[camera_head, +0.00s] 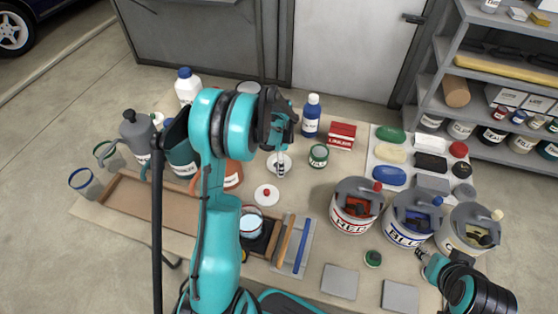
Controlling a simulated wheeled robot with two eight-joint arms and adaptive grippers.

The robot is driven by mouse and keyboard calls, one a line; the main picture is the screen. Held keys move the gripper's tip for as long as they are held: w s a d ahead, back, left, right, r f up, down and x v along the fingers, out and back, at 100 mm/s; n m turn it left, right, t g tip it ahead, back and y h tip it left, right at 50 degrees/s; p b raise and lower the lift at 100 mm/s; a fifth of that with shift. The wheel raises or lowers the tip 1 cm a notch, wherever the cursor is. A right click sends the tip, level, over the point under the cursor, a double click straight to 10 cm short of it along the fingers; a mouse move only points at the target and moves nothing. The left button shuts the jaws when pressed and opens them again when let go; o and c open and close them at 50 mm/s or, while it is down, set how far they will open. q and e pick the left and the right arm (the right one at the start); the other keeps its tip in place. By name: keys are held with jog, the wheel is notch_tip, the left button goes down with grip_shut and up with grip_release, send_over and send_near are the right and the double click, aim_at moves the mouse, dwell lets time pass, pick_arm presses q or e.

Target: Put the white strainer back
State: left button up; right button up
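Three buckets stand at the right: a red-labelled one (351,220), a blue-labelled one (402,235) and a plain pale one (455,243). Each has a grey piece on its top, with a red, blue or cream knob. The grey piece with the cream knob (497,215) looks like the white strainer; it rests at the pale bucket's mouth. My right gripper (426,260) is low, in front of the blue and pale buckets, and its finger opening is unclear. My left gripper (280,168) points down above a white round piece (286,160) that it partly covers; its grip is unclear.
Bottles, jugs and a wooden tray (130,199) crowd the left. A blue bottle (311,116), red box (341,134) and green-rimmed tin (318,155) stand behind. Coloured blocks lie on a white board (408,150). Grey squares (339,281) lie in front. Shelves (445,55) rise at the back right.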

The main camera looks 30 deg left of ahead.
pick_arm(q)
notch_tip(320, 180, up, 11)
jog(key=p, duration=0.4)
jog(key=s+d+r+n+t, duration=0.35)
jog(key=s+d+r, duration=0.4)
jog(key=r, duration=0.35)
jog(key=s+d+r+n+t, duration=0.1)
jog(key=s+d+n+t, duration=0.2)
jog(key=s+d+n, duration=0.4)
jog(key=s+d, duration=0.1)
jog(key=s, duration=0.3)
jog(key=shift+s+t, duration=0.2)
jog(key=shift+t, duration=0.15)
